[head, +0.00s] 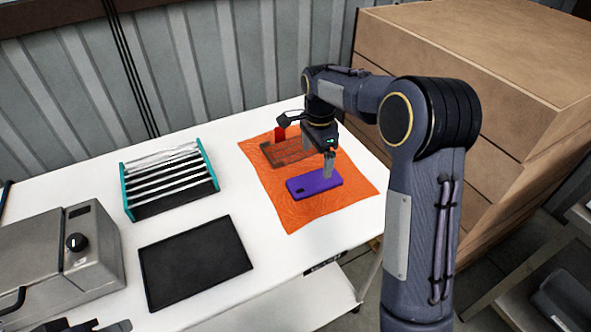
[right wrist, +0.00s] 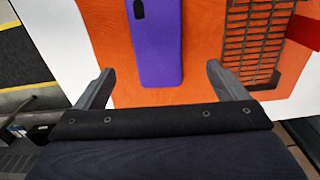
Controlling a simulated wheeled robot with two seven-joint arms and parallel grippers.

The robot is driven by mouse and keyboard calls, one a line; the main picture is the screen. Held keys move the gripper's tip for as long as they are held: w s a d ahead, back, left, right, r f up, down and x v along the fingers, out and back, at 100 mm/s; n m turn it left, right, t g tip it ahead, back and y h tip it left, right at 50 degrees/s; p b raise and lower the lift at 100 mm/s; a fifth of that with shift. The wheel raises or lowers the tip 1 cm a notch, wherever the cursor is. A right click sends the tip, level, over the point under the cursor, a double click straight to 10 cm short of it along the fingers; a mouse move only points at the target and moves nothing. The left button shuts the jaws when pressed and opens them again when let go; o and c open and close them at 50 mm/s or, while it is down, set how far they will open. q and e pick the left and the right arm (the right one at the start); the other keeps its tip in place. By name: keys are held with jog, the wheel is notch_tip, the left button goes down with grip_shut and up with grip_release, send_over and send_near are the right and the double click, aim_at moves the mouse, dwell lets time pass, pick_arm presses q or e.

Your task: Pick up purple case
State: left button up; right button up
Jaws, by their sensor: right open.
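The purple case (head: 314,187) lies flat on a crumpled orange cloth (head: 290,218) on the white table. It has a dark camera cutout at its left end. My right gripper (head: 328,170) points down just above and behind the case's right part, open and empty. In the right wrist view the case (right wrist: 160,45) lies between the lines of the two spread fingers, its near end just beyond them. The fingers appear apart from it. A dark piece that looks like my left gripper (head: 92,326) shows at the bottom left edge, mostly cut off.
To the left are a teal-sided rack (head: 170,180), a black flat tray (head: 195,262) and a grey machine (head: 60,255). Large cartons (head: 480,70) stand at the right.

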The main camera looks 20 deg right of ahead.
aim_at(315, 180)
jog(key=f, duration=0.7)
jog(key=shift+s+a+f+p, duration=0.2)
jog(key=shift+f+p, duration=0.1)
jog(key=shift+p, duration=0.1)
jog(key=c, duration=1)
jog(key=shift+r, duration=0.1)
jog(key=shift+c, duration=0.2)
